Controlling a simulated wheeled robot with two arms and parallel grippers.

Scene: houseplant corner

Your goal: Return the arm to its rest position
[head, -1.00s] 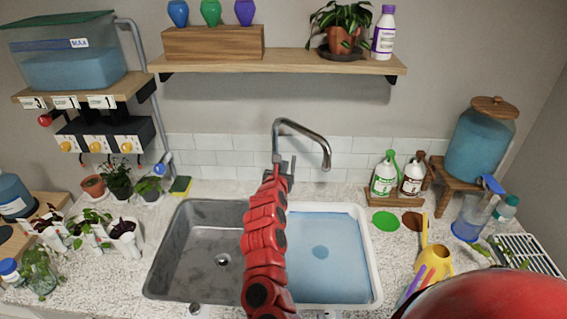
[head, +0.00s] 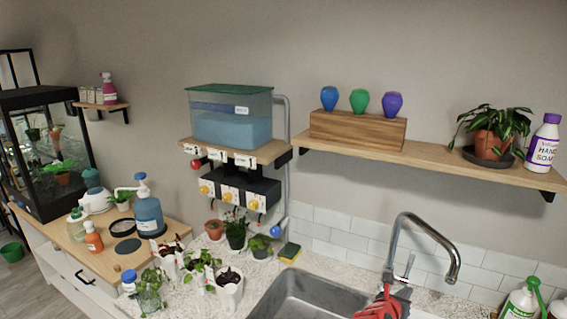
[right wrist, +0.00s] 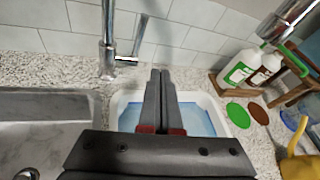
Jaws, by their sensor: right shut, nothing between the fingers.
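My right gripper (head: 398,296) shows at the bottom of the head view, in front of the faucet (head: 425,228), with a bit of my red arm below it. In the right wrist view its two dark fingers (right wrist: 160,88) lie together, shut and empty. They point toward the tiled wall, above the white-rimmed basin of blue water (right wrist: 213,113). The faucet stands to the left of the fingers there, apart from them in the picture. My left gripper is in neither view.
The grey sink (head: 303,296) lies left of my gripper. Potted seedlings (head: 228,286) and a yellow-green sponge (head: 289,252) stand on the counter. A shelf (head: 420,158) with a plant and soap bottle is above. Two bottles (right wrist: 253,66) stand right of my fingers.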

